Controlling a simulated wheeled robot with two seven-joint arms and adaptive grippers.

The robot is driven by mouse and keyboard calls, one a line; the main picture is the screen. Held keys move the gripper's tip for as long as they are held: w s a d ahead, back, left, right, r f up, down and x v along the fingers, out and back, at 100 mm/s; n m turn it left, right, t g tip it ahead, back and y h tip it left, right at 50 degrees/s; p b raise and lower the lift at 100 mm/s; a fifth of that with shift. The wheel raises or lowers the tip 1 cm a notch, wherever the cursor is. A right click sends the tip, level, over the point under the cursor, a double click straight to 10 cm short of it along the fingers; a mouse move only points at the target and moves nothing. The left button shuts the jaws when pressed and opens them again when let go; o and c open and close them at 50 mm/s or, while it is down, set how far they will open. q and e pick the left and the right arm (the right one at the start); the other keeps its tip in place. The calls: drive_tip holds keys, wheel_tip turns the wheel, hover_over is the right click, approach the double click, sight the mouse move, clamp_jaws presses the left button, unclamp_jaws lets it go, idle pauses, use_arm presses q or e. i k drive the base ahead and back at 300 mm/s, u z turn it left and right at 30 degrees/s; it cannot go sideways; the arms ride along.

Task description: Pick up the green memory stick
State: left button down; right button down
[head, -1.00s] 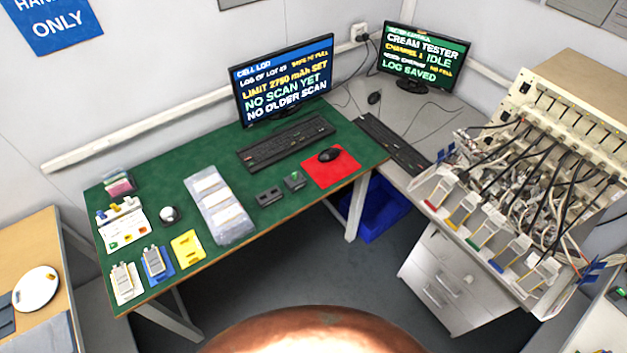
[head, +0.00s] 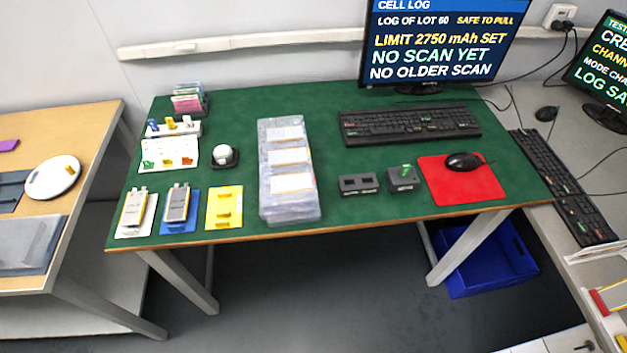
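A small green piece, which looks like the green memory stick (head: 406,169), sits upright in the top of a small dark grey block (head: 403,183) on the green table (head: 330,210). The block is just left of the red mouse mat (head: 485,193). A second dark grey block (head: 358,184) with two openings stands to its left, with no stick seen in it. Neither of my grippers is in view.
A clear plastic box with labels (head: 289,208) stands left of the blocks. A black keyboard (head: 410,124) and monitor (head: 440,45) are behind. Cells on coloured cards (head: 131,228) lie at the left. Bare green surface lies in front of the blocks.

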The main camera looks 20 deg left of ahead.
sight(406, 167)
drive_tip(key=z, duration=0.7)
drive_tip(key=i, duration=1)
drive_tip(key=u, duration=2.15)
